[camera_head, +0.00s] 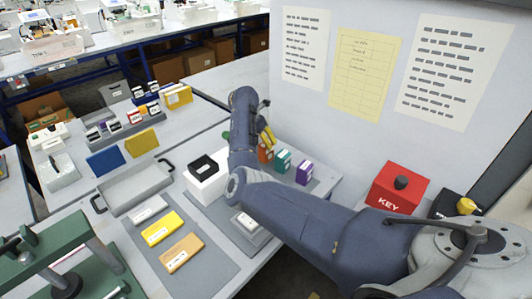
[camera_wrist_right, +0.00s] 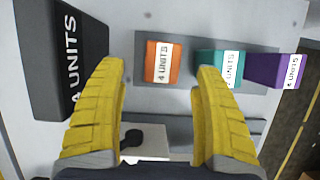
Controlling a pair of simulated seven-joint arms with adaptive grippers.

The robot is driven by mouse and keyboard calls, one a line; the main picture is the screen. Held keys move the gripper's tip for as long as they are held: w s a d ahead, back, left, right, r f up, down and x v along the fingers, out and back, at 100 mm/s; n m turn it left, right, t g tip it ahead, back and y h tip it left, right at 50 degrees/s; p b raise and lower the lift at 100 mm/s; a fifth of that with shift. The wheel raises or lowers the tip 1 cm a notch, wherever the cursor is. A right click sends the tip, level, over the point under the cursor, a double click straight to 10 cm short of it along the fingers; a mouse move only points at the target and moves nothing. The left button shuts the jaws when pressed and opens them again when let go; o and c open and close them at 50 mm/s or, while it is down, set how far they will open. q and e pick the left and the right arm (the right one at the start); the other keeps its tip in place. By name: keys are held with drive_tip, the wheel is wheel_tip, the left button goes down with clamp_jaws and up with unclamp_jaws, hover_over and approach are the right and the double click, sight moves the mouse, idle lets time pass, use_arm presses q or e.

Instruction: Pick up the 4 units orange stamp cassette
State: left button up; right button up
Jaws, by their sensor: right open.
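The orange stamp cassette (camera_wrist_right: 176,63) with a white "4 UNITS" label shows in the right wrist view, between and beyond the fingertips. In the head view the orange cassette (camera_head: 265,156) is partly hidden behind my right gripper (camera_head: 267,138). The yellow fingers of my right gripper (camera_wrist_right: 160,70) are open and empty, one to each side of the cassette in the picture; no contact shows. My left gripper is not in view.
A teal cassette (camera_wrist_right: 209,62) and a purple cassette (camera_wrist_right: 272,70) stand to the right of the orange one. A black "4 UNITS" block (camera_wrist_right: 50,60) is at the left. A red KEY box (camera_head: 398,186) stands farther right, by the upright panel.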

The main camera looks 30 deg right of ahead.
sight(266, 152)
drive_tip(key=x, duration=0.3)
drive_tip(key=shift+s+d, duration=0.15)
drive_tip(key=shift+s, duration=0.05)
drive_tip(key=shift+x, duration=0.95)
drive_tip(key=c, duration=1.3)
